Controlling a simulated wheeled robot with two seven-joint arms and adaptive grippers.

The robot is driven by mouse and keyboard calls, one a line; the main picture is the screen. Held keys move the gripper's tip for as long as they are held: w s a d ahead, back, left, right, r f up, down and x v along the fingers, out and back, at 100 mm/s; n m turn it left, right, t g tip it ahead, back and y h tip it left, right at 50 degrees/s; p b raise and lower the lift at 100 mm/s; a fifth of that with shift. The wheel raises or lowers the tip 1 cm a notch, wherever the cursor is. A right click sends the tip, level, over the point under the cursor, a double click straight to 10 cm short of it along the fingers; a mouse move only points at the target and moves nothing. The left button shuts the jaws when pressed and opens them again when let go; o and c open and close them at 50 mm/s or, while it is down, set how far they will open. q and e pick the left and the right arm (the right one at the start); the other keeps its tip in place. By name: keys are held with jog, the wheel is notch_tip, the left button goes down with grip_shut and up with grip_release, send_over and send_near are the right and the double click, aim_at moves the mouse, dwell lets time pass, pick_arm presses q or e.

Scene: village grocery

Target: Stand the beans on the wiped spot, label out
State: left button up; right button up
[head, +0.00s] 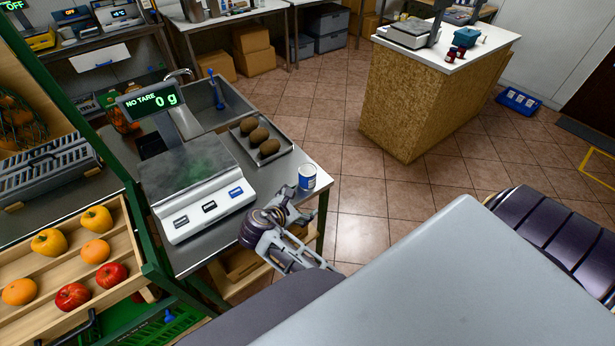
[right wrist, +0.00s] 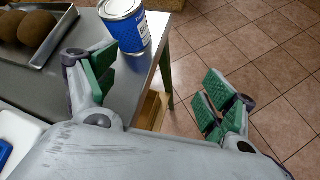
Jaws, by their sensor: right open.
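A blue can with a silver lid (head: 308,177), probably the beans, stands upright near the right corner of the steel counter (head: 325,158). My right gripper (head: 300,226) is open and empty at the counter's edge, nearer to me than the can. In the right wrist view the can is just beyond the left finger of this gripper (right wrist: 158,82), not between the fingers. I cannot pick out a wiped spot. My left gripper is not in view.
A scale (head: 197,205) reading 0 g stands left of the can. A tray (head: 285,140) with brown round items lies behind the can. A sink (head: 205,118) is further back. A fruit rack (head: 60,262) stands at the left. Tiled floor lies open to the right.

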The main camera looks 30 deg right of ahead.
aim_at(306, 171)
pick_arm(q)
jog(key=s+a+f, duration=0.2)
jog(key=s+f, duration=0.4)
jog(key=s, duration=0.5)
jog(key=shift+s+a+f+g, duration=0.15)
jog(key=shift+s+g, duration=0.15)
jog(key=shift+s, duration=0.1)
pick_arm(e)
jog(key=w+a+r+n+t+h, duration=0.1)
jog(key=w+a+r+n+h, duration=0.1)
jog(key=w+r+n+h, duration=0.1)
jog(key=shift+w+a+r+n+t, duration=0.3)
jog(key=shift+w+r+n, duration=0.3)
jog(key=shift+r+n, duration=0.4)
jog(key=shift+d+f, duration=0.15)
jog(key=shift+d, duration=0.05)
pick_arm(q)
jog(key=shift+r, duration=0.25)
pick_arm(e)
jog(key=shift+x, duration=4.2)
jog(key=shift+d, duration=0.1)
jog(key=shift+p+x, duration=0.6)
jog(key=shift+x, duration=1.9)
pick_arm(q)
jog(key=shift+r, duration=0.35)
